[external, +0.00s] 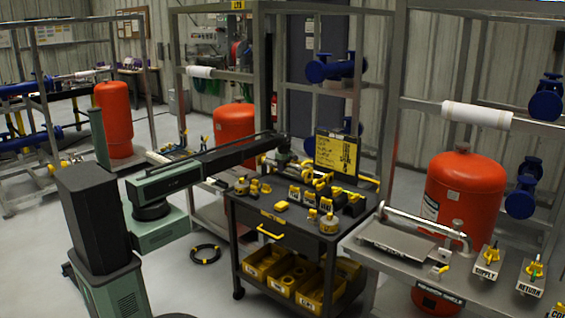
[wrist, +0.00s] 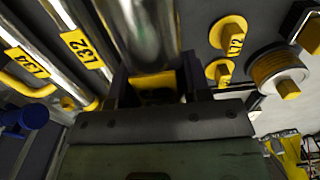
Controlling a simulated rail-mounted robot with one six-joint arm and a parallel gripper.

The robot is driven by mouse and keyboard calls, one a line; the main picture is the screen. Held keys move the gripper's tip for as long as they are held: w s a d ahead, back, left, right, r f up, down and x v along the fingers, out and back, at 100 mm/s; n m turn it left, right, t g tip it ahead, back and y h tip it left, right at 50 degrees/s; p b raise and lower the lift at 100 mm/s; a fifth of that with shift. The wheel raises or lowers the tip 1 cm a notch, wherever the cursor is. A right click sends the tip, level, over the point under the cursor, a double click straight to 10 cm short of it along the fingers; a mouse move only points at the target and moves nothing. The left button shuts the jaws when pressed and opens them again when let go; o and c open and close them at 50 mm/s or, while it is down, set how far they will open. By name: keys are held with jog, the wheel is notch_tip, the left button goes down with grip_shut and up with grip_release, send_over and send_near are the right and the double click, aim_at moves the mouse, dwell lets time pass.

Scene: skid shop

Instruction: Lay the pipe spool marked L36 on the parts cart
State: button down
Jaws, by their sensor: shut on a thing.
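In the wrist view my gripper (wrist: 154,84) is shut on a shiny metal pipe spool (wrist: 140,28) with a yellow tag; I cannot read the tag. Two other metal spools, tagged L34 (wrist: 27,65) and L32 (wrist: 83,48), lie to its left. In the external view my arm reaches over the dark parts cart (external: 285,233), and its wrist (external: 284,146) is above the cart's far side. The fingers and the held spool cannot be made out clearly there. I cannot tell whether the spool touches the cart top.
Small yellow-tagged parts (external: 325,198) crowd the cart top, beside a yellow sign (external: 337,152). Yellow bins (external: 282,277) fill its lower shelf. A black coil (external: 205,254) lies on the floor.

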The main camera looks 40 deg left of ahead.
jog(key=shift+f, duration=0.1)
jog(key=shift+f, duration=0.1)
notch_tip(320, 180, down, 4)
jog(key=b, duration=0.4)
jog(key=shift+f, duration=0.15)
dwell(1.0)
jog(key=shift+f+b, duration=1.1)
jog(key=shift+b, duration=0.15)
jog(key=shift+f+b, duration=0.7)
jog(key=shift+f, duration=0.1)
